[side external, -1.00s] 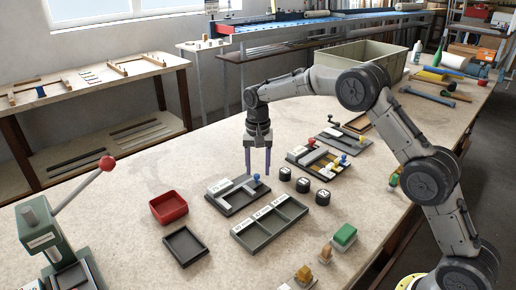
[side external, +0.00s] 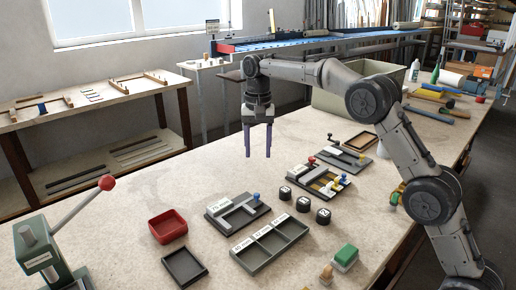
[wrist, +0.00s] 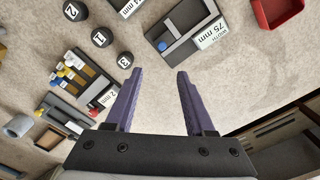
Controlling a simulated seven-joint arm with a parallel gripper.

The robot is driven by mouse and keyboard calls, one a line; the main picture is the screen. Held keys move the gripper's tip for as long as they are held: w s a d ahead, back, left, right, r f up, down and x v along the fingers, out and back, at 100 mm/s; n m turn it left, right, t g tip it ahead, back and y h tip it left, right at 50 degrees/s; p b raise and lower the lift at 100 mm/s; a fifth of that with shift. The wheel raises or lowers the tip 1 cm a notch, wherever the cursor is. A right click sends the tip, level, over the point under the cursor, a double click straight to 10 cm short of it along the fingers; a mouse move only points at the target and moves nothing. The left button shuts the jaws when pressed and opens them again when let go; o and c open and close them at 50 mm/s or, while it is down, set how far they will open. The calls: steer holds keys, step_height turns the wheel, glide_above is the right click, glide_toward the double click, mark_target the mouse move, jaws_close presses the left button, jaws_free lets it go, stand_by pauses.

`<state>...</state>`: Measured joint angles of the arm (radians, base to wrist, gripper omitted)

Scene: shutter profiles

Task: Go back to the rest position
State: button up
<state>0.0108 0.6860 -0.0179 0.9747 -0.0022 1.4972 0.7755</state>
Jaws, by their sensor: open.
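My gripper (side external: 258,139) hangs fingers down above the bench, behind the grey fixture marked 75 mm (side external: 238,213). Its two purple fingers are apart with nothing between them. In the wrist view the open gripper (wrist: 157,75) points over bare bench top. The fixture with its white label (wrist: 190,35) lies beyond the fingertips there, apart from them.
A three-compartment tray (side external: 270,247), a red bin (side external: 168,226), a dark tray (side external: 184,267) and several black numbered knobs (side external: 303,205) stand on the bench. A lever press (side external: 42,255) is front left. A large bin (side external: 345,102) stands behind. Bench around the gripper is clear.

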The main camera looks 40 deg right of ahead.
steer(key=s+r+t, duration=0.2)
steer(key=s+r, duration=0.5)
steer(key=r, duration=0.5)
steer(key=s+r+n+t, duration=0.2)
steer(key=s+r, duration=0.2)
steer(key=s, duration=0.8)
steer(key=s+f+n, duration=0.3)
steer(key=s+f, duration=0.4)
steer(key=s, duration=0.2)
steer(key=s+f+n+t, duration=0.1)
steer(key=s+f+n, duration=0.3)
steer(key=s+f, duration=0.3)
steer(key=s, duration=0.3)
steer(key=shift+a+f+t, duration=0.3)
steer(key=shift+s, duration=0.1)
